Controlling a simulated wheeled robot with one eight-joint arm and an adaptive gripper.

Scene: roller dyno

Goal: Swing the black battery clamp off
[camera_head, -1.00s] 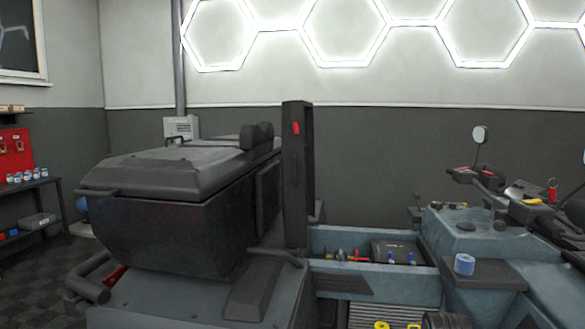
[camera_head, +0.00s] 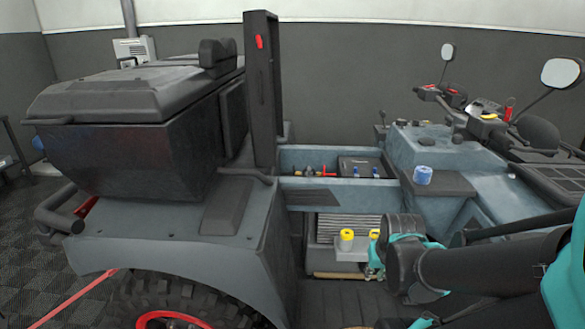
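The open bay (camera_head: 300,160) of the blue-grey quad bike is at mid-picture. A dark battery (camera_head: 362,163) sits in its right part, with two small blue parts (camera_head: 355,172) along its front. A red part (camera_head: 328,174) lies to its left. I cannot make out the black clamp as a separate piece against the dark battery. My black and teal arm comes in from the lower right. My gripper (camera_head: 375,264) is at best partly visible beside the wrist, below and in front of the bay, apart from the battery. Its fingers cannot be made out.
A tall upright black panel (camera_head: 261,95) stands at the bay's left, with a black rear box (camera_head: 130,130) beyond it. A blue tape roll (camera_head: 423,175) sits on a ledge at the right. Yellow caps (camera_head: 346,239) stand below the bay. Handlebars and mirrors rise at the right.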

